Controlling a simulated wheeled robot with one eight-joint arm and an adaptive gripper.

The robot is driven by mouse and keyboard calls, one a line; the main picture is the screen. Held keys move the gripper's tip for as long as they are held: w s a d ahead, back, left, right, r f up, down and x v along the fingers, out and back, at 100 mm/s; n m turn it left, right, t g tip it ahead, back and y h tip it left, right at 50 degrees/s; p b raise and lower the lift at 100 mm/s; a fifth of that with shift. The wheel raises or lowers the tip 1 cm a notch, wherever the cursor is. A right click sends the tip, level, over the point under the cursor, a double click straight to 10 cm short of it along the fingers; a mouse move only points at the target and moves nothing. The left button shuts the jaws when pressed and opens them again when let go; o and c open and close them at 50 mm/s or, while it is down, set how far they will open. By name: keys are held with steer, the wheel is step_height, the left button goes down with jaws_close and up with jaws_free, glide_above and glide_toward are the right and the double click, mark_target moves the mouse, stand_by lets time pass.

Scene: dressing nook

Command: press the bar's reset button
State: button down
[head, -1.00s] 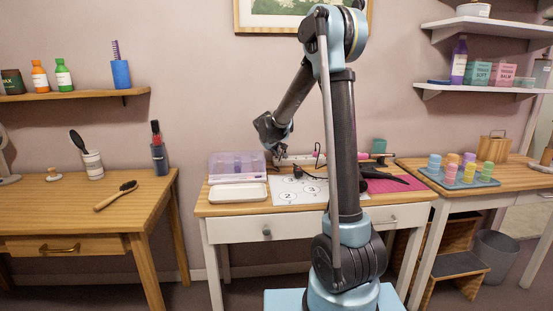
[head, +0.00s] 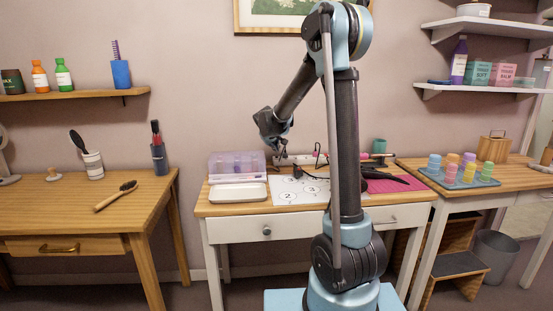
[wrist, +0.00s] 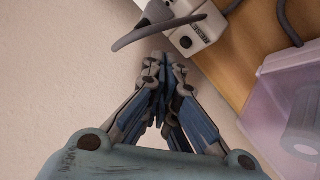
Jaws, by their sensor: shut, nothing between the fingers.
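The bar is a white power strip (head: 296,159) along the back of the middle table, partly hidden behind my arm in the head view. Its end shows at the top of the wrist view (wrist: 207,32), with a small printed label and a dark round spot that may be the reset button (wrist: 186,42). A grey plug and cable partly cover that end. My gripper (wrist: 163,62) is shut and empty, its fingertips just below the bar's end in the wrist view. Contact cannot be told. In the head view my gripper (head: 280,150) is above the table's back edge.
A lilac clear case (head: 236,165) and white tray (head: 238,192) stand left of a numbered white sheet (head: 290,198). A pink mat (head: 385,185) with a dark tool lies right. A dark cable loops beside the bar. The case is also near in the wrist view (wrist: 262,115).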

step_height(320, 180, up, 4)
steer(key=shift+r, duration=0.15)
stand_by(0.4)
steer(key=shift+s+d, duration=0.1)
stand_by(0.4)
steer(key=s+d+f+m+g, duration=0.1)
steer(key=s+d, duration=0.3)
steer(key=s, duration=0.5)
steer(key=s+d+m+g, duration=0.1)
steer(key=s+d, duration=0.3)
steer(key=s, duration=0.5)
steer(key=s+d+f+m+g, duration=0.1)
steer(key=s+d+g, duration=0.1)
steer(key=s+d, duration=0.45)
steer(key=s+f+m+g, duration=0.1)
steer(key=s+f, duration=0.3)
steer(key=s, duration=0.5)
steer(key=s+f+m+g+y, duration=0.1)
steer(key=s+f, duration=0.3)
steer(key=s, duration=0.5)
steer(key=s+f+m+y, duration=0.1)
steer(key=s+f, duration=0.4)
steer(key=s, duration=0.4)
steer(key=shift+s+g, duration=0.35)
steer(key=shift+g, duration=0.05)
steer(key=shift+a, duration=0.1)
